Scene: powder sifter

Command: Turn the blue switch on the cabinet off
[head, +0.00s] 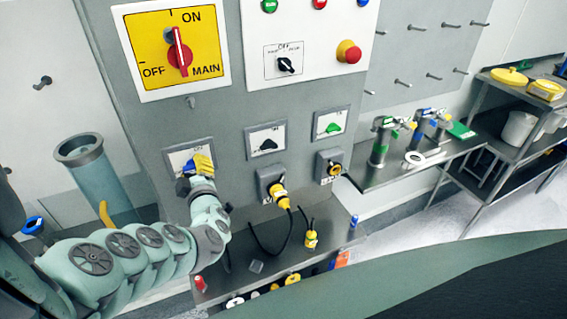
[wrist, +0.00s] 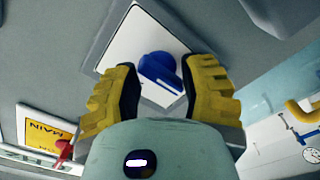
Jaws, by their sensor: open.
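The blue switch (wrist: 158,68) is a rotary knob on a white plate with a grey frame, seen in the wrist view. My gripper (wrist: 163,78) is open, with one yellow finger on each side of the knob. I cannot tell whether either finger touches it. In the head view, my gripper (head: 199,165) is in front of the left of three small switch panels on the grey cabinet (head: 225,125). It hides much of that plate and most of the blue knob. The knob's exact on or off position is not readable.
A red MAIN switch (head: 179,55) on yellow is above. A black switch (head: 268,145) and a green switch (head: 332,128) sit to the right. Yellow plugs (head: 280,197) and cables hang below. A clear cylinder (head: 95,175) stands left, a metal bench (head: 400,165) right.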

